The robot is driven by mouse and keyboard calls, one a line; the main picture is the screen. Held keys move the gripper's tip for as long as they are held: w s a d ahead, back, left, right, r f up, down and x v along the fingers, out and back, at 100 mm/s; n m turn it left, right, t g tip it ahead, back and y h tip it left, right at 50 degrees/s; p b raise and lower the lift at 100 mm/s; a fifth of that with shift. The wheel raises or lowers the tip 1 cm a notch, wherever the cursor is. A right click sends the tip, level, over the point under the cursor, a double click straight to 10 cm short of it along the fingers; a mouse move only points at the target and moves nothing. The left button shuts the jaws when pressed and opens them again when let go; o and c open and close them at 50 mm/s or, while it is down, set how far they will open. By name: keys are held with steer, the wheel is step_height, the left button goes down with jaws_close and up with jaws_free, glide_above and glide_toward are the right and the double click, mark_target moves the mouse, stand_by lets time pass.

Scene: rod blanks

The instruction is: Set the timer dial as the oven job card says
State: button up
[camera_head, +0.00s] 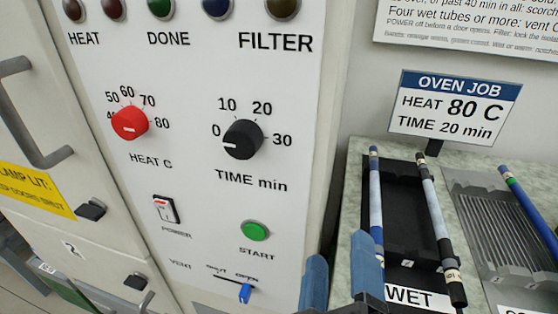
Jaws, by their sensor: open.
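The black timer dial (243,139), marked "TIME min" from 0 to 30, is on the white panel. Its white mark points left, close to 0. The oven job card (454,106) stands at the right and reads "HEAT 80 C, TIME 20 min". The red heat dial (129,123) is left of the timer dial, with its pale mark on its left side, near the low end of its scale. My gripper (341,275) shows two blue fingers at the bottom, apart and with nothing seen held between them. It is below and to the right of the timer dial.
Below the dials are a power switch (165,208), a green START button (255,231) and a blue vent slider (245,292). A black WET tray (403,190) with rods and a ridged metal tray (480,215) lie at right. A door handle (25,115) sticks out at left.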

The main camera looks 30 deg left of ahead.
mark_target(235, 145)
steer(key=s+a+r+m+h+b, duration=0.1)
steer(key=s+a+r+m+h, duration=0.25)
steer(key=s+a+r, duration=0.65)
steer(key=shift+t, duration=0.3)
steer(key=w, duration=0.2)
steer(key=w+a+r, duration=0.1)
steer(key=w, duration=0.2)
steer(key=w+a+r+p, duration=0.1)
steer(key=w, duration=0.2)
steer(key=shift+w+a, duration=0.1)
steer(key=shift+w, duration=0.15)
steer(key=shift+f, duration=0.1)
steer(key=c, duration=1)
